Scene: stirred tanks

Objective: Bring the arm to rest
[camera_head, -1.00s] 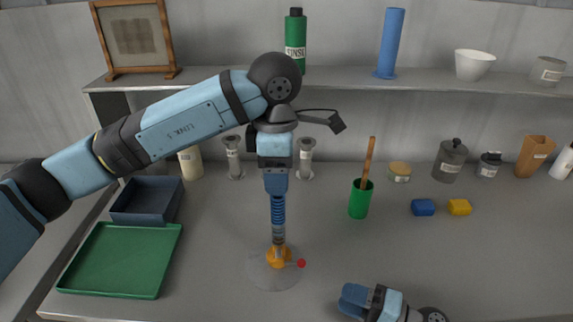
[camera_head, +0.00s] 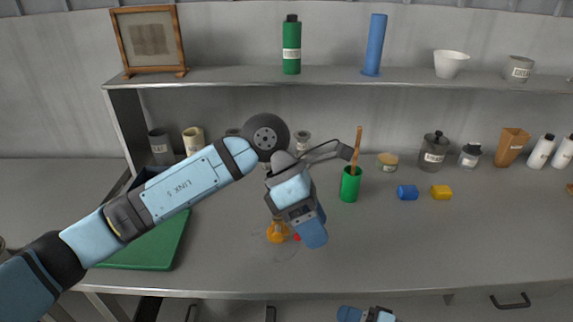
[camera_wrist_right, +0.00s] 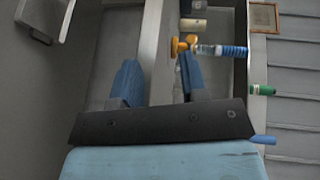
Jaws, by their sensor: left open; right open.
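My left gripper (camera_head: 313,236) hangs over the bench in the head view, its blue fingers pointing down and toward the front. I see nothing held in it; it is open. An orange fitting (camera_head: 277,232) with a small red knob (camera_head: 297,237) stands just behind and left of it, partly covered. In the right wrist view the orange fitting (camera_wrist_right: 184,43) joins a blue ribbed column (camera_wrist_right: 228,51). My right gripper (camera_wrist_right: 158,80) is open and empty there, its two fingers well apart. In the head view only part of it (camera_head: 350,314) shows, low before the bench.
A green tray (camera_head: 150,247) lies at the left, partly under my left arm. A green cup (camera_head: 350,186) with a wooden stick stands behind the left gripper. Blue (camera_head: 407,192) and yellow (camera_head: 441,192) blocks lie to the right. The bench's front right is clear.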

